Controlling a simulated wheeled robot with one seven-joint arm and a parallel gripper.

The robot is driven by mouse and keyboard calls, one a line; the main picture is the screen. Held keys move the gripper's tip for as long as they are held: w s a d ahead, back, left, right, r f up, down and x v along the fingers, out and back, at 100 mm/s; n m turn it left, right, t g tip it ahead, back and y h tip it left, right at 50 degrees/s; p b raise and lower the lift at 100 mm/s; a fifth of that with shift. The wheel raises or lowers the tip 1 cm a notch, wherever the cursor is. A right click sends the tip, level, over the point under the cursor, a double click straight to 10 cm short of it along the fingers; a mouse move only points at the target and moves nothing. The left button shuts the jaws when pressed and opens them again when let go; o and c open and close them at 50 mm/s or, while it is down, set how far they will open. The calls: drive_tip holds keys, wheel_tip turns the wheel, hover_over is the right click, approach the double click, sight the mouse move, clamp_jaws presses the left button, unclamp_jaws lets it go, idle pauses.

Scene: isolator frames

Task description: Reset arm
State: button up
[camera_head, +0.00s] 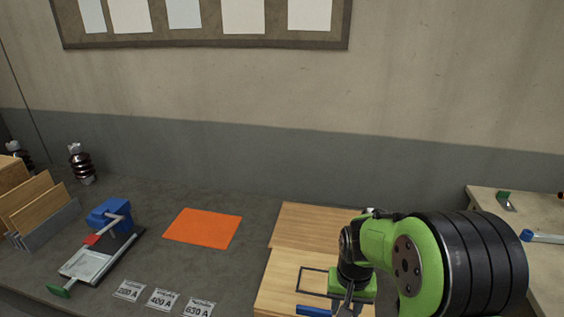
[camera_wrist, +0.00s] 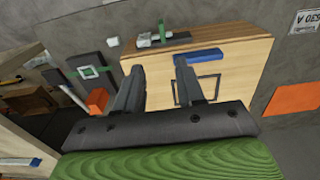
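My green and black arm (camera_head: 418,262) reaches in from the right in the head view, over the right part of the worktop. My gripper points down near the wooden boards, and its tips are mostly cut off or hidden by the arm there. In the wrist view my gripper (camera_wrist: 158,85) has its two dark fingers spread apart with nothing between them. Behind the fingers is a light wooden board (camera_wrist: 240,70) with a black square outline and a blue bar (camera_wrist: 205,54) on it.
An orange sheet (camera_head: 203,228) lies mid-worktop. A blue vise-like device (camera_head: 108,215), wooden plates in a rack (camera_head: 40,205) and a brown insulator (camera_head: 81,166) stand left. Ampere labels (camera_head: 162,298) lie in front. A side table (camera_head: 545,262) is right. Grey worktop behind the orange sheet is clear.

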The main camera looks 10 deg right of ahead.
drive_tip(key=s+a+r+n+t, duration=0.3)
drive_tip(key=s+r+t, duration=0.2)
drive_tip(key=s+r, duration=1.1)
drive_tip(key=shift+s+a, duration=0.2)
drive_tip(key=shift+s, duration=0.4)
drive_tip(key=shift+r, duration=0.1)
